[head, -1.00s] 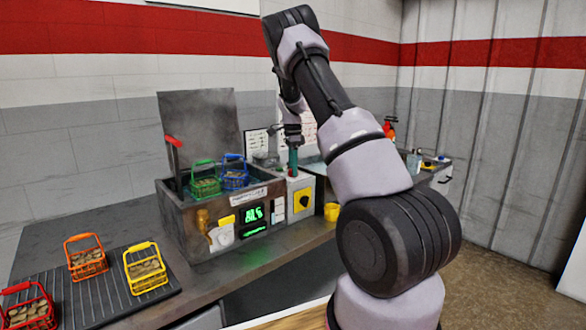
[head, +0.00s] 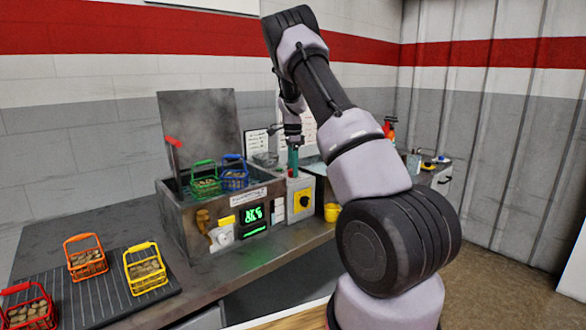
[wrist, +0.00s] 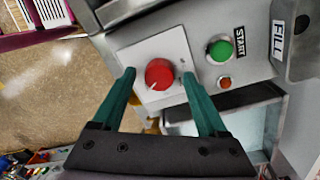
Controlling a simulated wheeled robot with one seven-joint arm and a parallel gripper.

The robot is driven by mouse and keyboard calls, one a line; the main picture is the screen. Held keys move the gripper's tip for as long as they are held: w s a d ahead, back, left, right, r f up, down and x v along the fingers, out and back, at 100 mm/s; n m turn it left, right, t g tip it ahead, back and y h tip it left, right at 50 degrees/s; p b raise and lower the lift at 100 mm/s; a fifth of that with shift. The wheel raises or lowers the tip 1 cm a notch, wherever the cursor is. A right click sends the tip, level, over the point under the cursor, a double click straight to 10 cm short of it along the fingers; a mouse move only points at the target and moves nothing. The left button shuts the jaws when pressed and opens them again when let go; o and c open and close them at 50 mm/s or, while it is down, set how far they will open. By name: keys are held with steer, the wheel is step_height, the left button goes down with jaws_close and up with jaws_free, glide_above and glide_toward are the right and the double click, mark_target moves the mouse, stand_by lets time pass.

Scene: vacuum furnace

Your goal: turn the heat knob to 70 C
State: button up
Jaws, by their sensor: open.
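A red round knob (wrist: 159,75) with a pale pointer mark sits on a square white plate (wrist: 136,52) in the wrist view. The pointer is toward the lower left. No temperature scale is readable around it. My gripper (wrist: 158,76) is open, with one teal finger on each side of the knob; I cannot tell whether either touches it. In the head view my gripper (head: 293,161) points down over the grey control box right of the tank, where the knob is mostly hidden. A green digital display (head: 254,214) on the tank front is too blurred to read surely.
In the wrist view a green START button (wrist: 220,50) and a small red button (wrist: 224,82) lie right of the knob. Green (head: 206,185) and blue (head: 234,179) baskets are at the tank. A yellow cup (head: 332,212) stands right of the box.

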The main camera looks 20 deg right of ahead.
step_height(320, 180, up, 11)
steer(key=shift+w, duration=0.3)
stand_by(0.5)
steer(key=s+a+r+n+t+y, duration=0.15)
steer(key=s+a+r+n, duration=0.25)
steer(key=s+r, duration=0.4)
steer(key=s+a+r+n+t+y, duration=0.1)
steer(key=s+a+r+n+t, duration=0.15)
steer(key=s+r, duration=0.6)
steer(key=s+a+f+n+t, duration=0.1)
steer(key=s+a+n, duration=0.3)
steer(key=s, duration=0.7)
steer(key=s+a+f+n+t, duration=0.1)
steer(key=s+a+n, duration=0.3)
steer(key=s, duration=0.7)
steer(key=shift+s+f+n+t+h, duration=0.4)
steer(key=shift+n+t, duration=0.25)
steer(key=shift+t, duration=0.25)
